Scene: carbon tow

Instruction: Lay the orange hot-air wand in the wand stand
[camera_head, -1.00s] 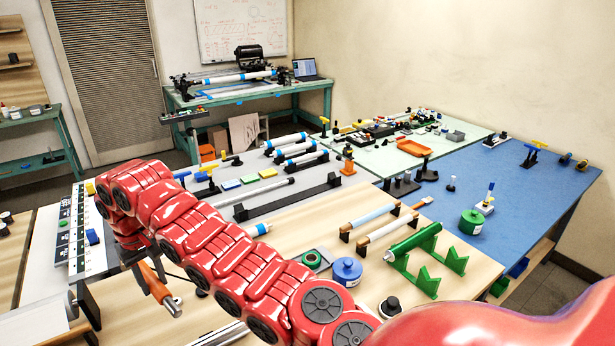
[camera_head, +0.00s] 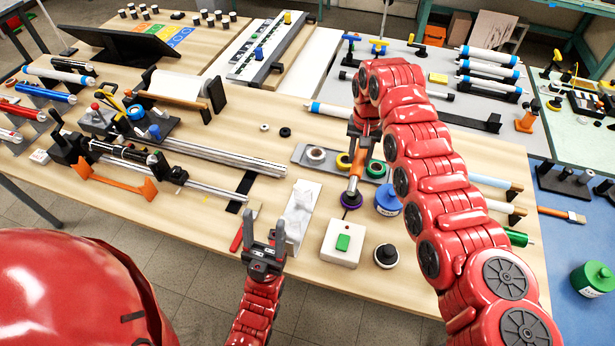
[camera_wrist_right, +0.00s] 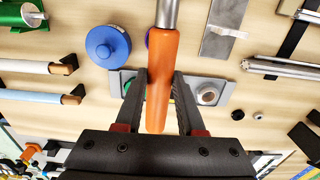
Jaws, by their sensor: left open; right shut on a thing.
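In the right wrist view the orange handle (camera_wrist_right: 161,85) lies between the fingers (camera_wrist_right: 162,82) and the nozzle points away. In the head view the nozzle end overlaps a purple ring (camera_head: 351,201); I cannot tell whether they touch. My left gripper (camera_head: 263,232) is open and empty near the table's front edge. I cannot clearly pick out the wand stand.
A grey tray (camera_head: 301,152) with several rolls lies behind the wand. A blue container (camera_head: 388,201), a white box with a green button (camera_head: 341,254) and a dark round pot (camera_head: 387,256) stand nearby.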

